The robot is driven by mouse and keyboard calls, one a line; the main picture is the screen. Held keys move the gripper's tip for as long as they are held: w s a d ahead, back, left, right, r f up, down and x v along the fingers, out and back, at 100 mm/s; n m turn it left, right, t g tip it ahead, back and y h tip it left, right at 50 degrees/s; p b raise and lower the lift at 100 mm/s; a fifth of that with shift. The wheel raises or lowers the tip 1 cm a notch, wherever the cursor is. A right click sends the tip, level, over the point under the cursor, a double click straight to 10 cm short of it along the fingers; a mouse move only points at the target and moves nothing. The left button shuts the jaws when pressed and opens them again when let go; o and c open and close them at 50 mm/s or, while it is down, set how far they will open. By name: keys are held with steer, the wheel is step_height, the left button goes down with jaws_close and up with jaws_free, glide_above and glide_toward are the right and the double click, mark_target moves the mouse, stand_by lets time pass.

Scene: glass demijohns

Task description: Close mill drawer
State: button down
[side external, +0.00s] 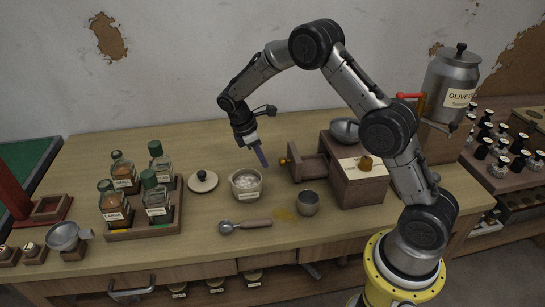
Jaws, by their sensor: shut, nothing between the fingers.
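The mill is a brown wooden box (358,190) at the right of the table, with a metal bowl (345,131) and a round wooden knob (366,163) on top. Its drawer (309,170) sticks out of the left side and is open. A small brass knob (284,161) is on the drawer's left face. My gripper (262,158) points down and is shut and empty. It is just left of the drawer knob in the picture and seems apart from it; its exact height is hard to tell.
A white labelled jar (246,184) stands below my gripper, with its lid (203,181) to the left. A metal cup (308,203) and a scoop (244,226) are in front. A tray (148,229) of bottles is further left. An olive oil canister (451,85) stands behind right.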

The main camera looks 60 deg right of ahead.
steer(key=shift+s+d, duration=1)
steer(key=shift+d, duration=0.25)
